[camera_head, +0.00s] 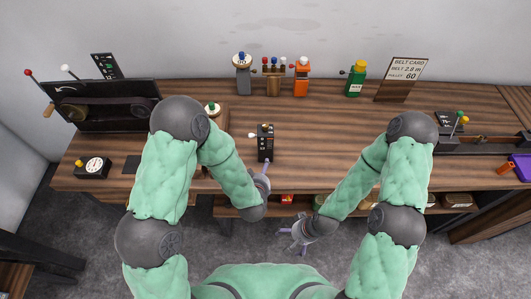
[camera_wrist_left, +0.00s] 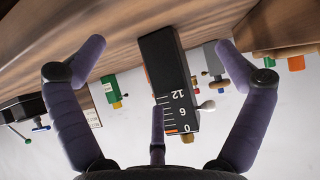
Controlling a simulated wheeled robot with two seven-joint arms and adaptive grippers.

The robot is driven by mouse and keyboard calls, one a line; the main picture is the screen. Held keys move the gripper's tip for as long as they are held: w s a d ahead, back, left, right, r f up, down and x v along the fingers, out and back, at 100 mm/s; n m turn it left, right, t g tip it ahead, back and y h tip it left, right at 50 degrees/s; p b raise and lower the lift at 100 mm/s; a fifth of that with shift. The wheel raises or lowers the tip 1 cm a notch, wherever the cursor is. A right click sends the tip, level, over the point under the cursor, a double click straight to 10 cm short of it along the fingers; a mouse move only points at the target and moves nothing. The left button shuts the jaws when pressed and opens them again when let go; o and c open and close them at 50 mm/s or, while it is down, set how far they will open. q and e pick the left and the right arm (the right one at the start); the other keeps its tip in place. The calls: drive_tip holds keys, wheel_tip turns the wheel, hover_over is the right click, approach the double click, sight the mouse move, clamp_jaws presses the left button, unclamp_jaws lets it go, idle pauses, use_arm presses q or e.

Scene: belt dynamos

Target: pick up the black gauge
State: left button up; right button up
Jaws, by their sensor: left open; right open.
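The black gauge (camera_head: 265,142) is an upright dark block near the middle of the table, with pale marks and a white knob on its side. In the left wrist view the black gauge (camera_wrist_left: 160,62) shows a white scale with 0, 6 and 12. My left gripper (camera_head: 264,172) is just in front of it, at the table's front edge. In the left wrist view its open purple fingers (camera_wrist_left: 160,48) spread on either side of the gauge, with gaps. My right gripper (camera_head: 300,233) is open and empty, low in front of the table.
A black box with a white dial (camera_head: 93,168) stands at the left. A belt device (camera_head: 105,108) is behind it. Grey (camera_head: 242,75), orange (camera_head: 302,77) and green (camera_head: 356,78) blocks and a belt card (camera_head: 405,75) line the back. The table right of the gauge is clear.

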sight(269, 151)
use_arm(q)
drive_tip(key=w+d+t+b, duration=0.1)
drive_tip(key=w, duration=0.1)
drive_tip(key=w+d+r+t+b, duration=0.1)
drive_tip(key=w, duration=0.1)
drive_tip(key=w+d+r+t+y+b, duration=0.1)
drive_tip(key=w, duration=0.2)
drive_tip(key=shift+d+r+t, duration=0.1)
drive_tip(key=shift+d+t, duration=0.05)
drive_tip(key=shift+t, duration=0.15)
drive_tip(key=shift+r+b+x, duration=0.15)
drive_tip(key=shift+x, duration=1.15)
drive_tip(key=shift+r+b+x, duration=0.15)
drive_tip(key=shift+r+x, duration=0.05)
drive_tip(key=shift+x, duration=1.1)
drive_tip(key=shift+w, duration=0.1)
drive_tip(key=c, duration=1.6)
use_arm(e)
wheel_tip(269, 151, down, 5)
drive_tip(key=shift+r, duration=0.1)
